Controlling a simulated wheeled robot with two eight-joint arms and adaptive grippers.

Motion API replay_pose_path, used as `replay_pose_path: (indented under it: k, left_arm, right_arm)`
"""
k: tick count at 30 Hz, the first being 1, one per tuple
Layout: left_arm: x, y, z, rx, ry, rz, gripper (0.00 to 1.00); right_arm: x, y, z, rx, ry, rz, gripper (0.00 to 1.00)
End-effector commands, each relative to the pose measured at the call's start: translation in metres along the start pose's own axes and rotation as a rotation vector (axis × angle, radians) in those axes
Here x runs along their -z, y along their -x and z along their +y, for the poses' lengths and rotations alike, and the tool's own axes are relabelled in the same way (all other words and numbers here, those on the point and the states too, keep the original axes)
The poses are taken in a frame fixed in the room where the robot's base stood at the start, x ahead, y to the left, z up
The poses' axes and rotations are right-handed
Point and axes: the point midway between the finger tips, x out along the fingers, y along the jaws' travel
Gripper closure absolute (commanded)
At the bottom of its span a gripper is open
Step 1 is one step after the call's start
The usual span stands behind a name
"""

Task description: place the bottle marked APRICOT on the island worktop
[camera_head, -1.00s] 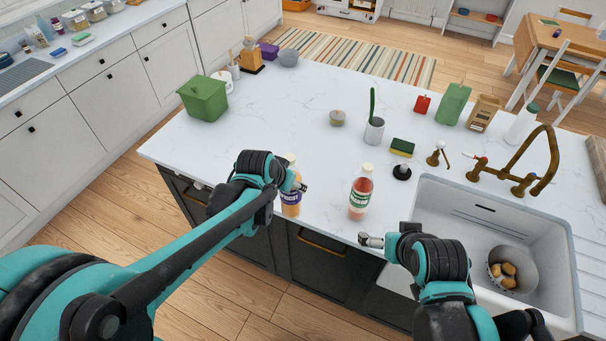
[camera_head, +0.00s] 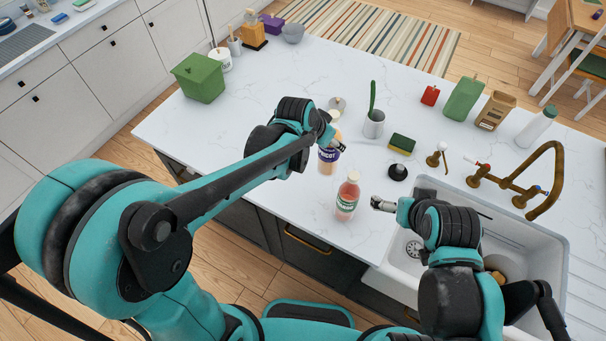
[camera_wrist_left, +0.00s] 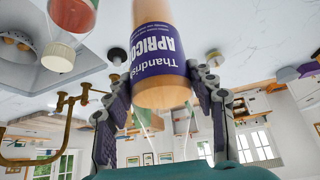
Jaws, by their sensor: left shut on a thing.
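The bottle marked APRICOT (camera_head: 329,158) has an orange body and a purple label. It is over the island worktop (camera_head: 270,105), left of the sink. In the left wrist view the bottle (camera_wrist_left: 160,55) is between the two fingers, with part of "APRICOT" readable. My left gripper (camera_head: 338,143) is shut on it; the arm and gripper hide part of it in the head view. I cannot tell whether its base touches the worktop. My right gripper (camera_head: 383,204) is near the sink's left edge, right of a pink bottle; its finger opening is unclear.
The pink bottle with a green label (camera_head: 347,197) stands near the worktop's front edge. A grey cup (camera_head: 373,125), a sponge (camera_head: 402,143) and a black round-based item (camera_head: 398,172) stand behind. The sink (camera_head: 540,245) is at right. The worktop's left middle is clear.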

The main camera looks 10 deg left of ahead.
Motion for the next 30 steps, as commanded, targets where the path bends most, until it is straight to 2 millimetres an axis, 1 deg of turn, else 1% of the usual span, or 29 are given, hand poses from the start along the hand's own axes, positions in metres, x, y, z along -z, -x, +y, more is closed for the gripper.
replay_pose_path:
  k: [1,5,8,11,18,21,25,28,30]
  left_arm:
    - [-0.006,-0.009,0.000,0.000,0.001,0.001,0.97]
    - [-0.014,-0.019,-0.002,0.001,0.002,0.001,0.97]
    - [-0.021,-0.024,-0.011,0.002,0.004,0.001,0.97]
    - [-0.033,-0.028,-0.029,0.004,0.007,0.001,0.97]
    - [-0.069,-0.044,-0.080,0.003,0.007,0.001,0.97]
    - [-0.080,-0.049,-0.095,0.003,0.006,0.001,0.97]
    - [-0.088,-0.052,-0.105,0.002,0.003,0.001,0.97]
    - [-0.091,-0.056,-0.108,0.001,0.001,0.001,0.97]
    - [-0.097,-0.063,-0.108,0.000,0.000,0.001,0.97]
  right_arm:
    - [-0.005,-0.006,0.000,0.000,0.000,0.000,0.00]
    - [-0.008,-0.011,0.000,0.000,0.000,0.000,0.00]
    - [-0.009,-0.012,0.000,0.000,0.000,0.000,0.00]
    - [-0.009,-0.012,0.000,0.000,0.000,0.000,0.00]
    - [-0.011,-0.014,0.000,0.000,0.000,0.000,0.00]
    - [-0.011,-0.015,0.000,0.000,0.000,0.000,0.00]
    - [-0.011,-0.015,0.000,0.000,0.000,0.000,0.00]
    - [-0.012,-0.016,0.000,0.000,0.000,0.000,0.00]
    - [-0.013,-0.017,0.000,0.000,0.000,0.000,0.00]
